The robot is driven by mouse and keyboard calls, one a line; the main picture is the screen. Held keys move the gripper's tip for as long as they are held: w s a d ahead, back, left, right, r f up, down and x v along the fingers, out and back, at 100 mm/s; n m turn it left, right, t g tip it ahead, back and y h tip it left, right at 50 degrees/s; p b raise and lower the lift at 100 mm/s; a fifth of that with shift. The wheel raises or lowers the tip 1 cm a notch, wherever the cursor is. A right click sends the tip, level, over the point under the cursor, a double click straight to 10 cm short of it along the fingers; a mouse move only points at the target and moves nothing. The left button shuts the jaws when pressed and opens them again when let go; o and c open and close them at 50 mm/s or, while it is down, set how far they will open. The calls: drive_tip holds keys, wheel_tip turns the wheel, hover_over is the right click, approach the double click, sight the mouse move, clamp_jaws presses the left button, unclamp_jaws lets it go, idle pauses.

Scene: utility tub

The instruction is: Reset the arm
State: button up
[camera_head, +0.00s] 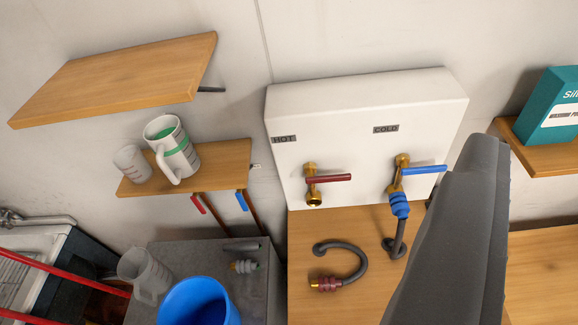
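A dark grey part of my arm or gripper (455,230) rises from the bottom edge at right of centre. No pair of fingertips shows, and I see nothing held. The hot tap (311,185) has a red handle and a bare brass outlet. The cold tap (402,170) has a blue handle, and a blue coupling (399,206) with a grey hose sits at its outlet. A red coupling (324,284) on a curved grey hose lies apart below the hot tap.
A shelf (205,170) holds a white jug (172,150) and a clear cup (131,163). An empty shelf (120,80) is above. A blue bucket (198,302) and clear jug (145,275) stand lower left, near red bars. A teal box (550,105) sits on the right shelf.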

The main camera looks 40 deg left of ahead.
drive_tip(key=shift+s+r, duration=0.1)
drive_tip(key=shift+r, duration=0.05)
wheel_tip(320, 180, down, 5)
drive_tip(key=b, duration=0.4)
drive_tip(key=shift+r+b, duration=0.1)
drive_tip(key=shift+b, duration=0.25)
